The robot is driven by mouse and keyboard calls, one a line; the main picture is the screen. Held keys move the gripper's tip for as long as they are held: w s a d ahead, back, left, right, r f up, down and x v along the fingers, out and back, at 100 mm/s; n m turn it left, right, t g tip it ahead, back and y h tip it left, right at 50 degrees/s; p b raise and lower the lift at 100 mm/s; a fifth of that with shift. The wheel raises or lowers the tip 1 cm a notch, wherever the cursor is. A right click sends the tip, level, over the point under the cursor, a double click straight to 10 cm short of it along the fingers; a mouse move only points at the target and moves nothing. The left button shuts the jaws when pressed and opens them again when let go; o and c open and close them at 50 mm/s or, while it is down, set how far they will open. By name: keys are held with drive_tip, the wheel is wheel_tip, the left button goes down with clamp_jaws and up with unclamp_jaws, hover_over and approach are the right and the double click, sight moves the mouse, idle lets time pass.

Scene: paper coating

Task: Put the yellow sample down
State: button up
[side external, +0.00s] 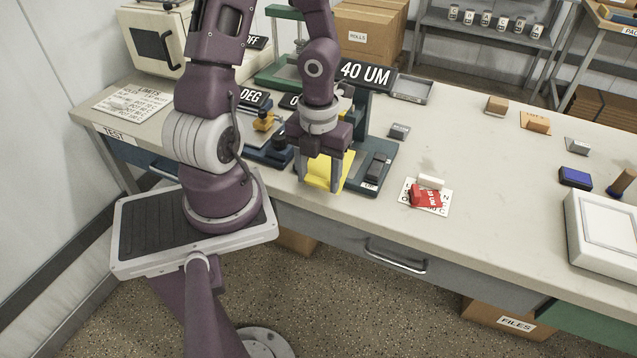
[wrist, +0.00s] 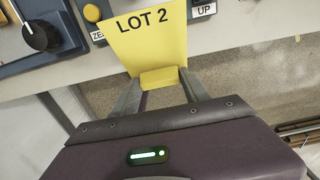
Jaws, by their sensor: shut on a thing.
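The yellow sample (wrist: 148,34) is a flat yellow sheet marked LOT 2, with a thick yellow tab at its near edge. My gripper (wrist: 160,82) is shut on the tab, one finger at each side of it, in the wrist view. In the side external view my gripper (side external: 320,180) points down at the front edge of the bench, and part of the yellow sheet (side external: 322,168) shows between and behind the fingers. The sheet lies over or just above a dark device base (side external: 368,186); I cannot tell whether it touches.
A device with a black knob (side external: 279,143) stands left of the sheet. A 40 UM sign (side external: 366,74) is behind. A white card with a red block (side external: 425,196) lies to the right. Bare bench top (side external: 480,160) lies farther right. The drawer handle (side external: 395,260) juts out below.

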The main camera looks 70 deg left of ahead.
drive_tip(key=shift+r, duration=1.2)
